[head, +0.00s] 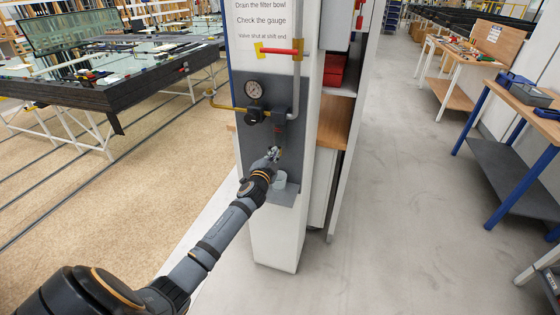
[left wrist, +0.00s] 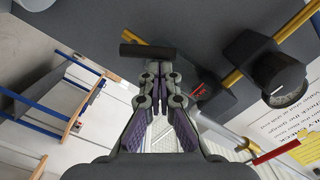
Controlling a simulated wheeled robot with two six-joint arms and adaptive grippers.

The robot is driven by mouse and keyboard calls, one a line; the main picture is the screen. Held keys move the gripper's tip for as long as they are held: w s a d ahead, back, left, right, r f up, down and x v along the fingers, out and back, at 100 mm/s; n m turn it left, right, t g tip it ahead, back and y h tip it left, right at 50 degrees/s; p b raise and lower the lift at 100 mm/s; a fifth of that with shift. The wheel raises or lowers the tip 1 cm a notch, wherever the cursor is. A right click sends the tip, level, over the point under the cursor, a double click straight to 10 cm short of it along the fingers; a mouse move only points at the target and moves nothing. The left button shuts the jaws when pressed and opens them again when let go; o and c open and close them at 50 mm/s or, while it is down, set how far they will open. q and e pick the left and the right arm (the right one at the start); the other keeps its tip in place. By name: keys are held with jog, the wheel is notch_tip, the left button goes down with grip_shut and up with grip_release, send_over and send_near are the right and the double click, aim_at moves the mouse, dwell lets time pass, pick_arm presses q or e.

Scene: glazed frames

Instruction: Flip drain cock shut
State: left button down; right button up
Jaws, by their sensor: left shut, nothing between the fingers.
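My left gripper (head: 274,153) reaches the front of the white post, just below the dark filter unit (head: 281,117). It is shut and empty; its fingertips also meet in the left wrist view (left wrist: 160,68). A short dark bar (left wrist: 148,50), which looks like the drain cock's handle, lies crosswise right at the fingertips there. I cannot tell whether it touches them. In the head view the cock is too small and hidden by the gripper to make out. The filter unit's body (left wrist: 215,98) carries a small red mark beside the fingers. My right gripper is not in view.
A pressure gauge (head: 252,89) and brass pipe (head: 226,106) sit left of the filter unit. A red-handled valve (head: 277,51) is above. A grey cup (head: 280,181) stands on a small ledge below my gripper. Open floor (head: 400,190) lies to the right.

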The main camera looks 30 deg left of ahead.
pick_arm(q)
jog(key=a+n+b, duration=0.1)
jog(key=n+b, duration=0.1)
jog(key=n, duration=0.1)
jog(key=a+f+n+b, duration=0.1)
jog(key=n+b, duration=0.2)
jog(key=a+f+n+b, duration=0.1)
jog(key=n+b, duration=0.1)
jog(key=n, duration=0.1)
jog(key=shift+s+h, duration=0.3)
jog(key=shift+s, duration=0.05)
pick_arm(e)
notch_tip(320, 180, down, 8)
pick_arm(q)
jog(key=shift+a, duration=0.1)
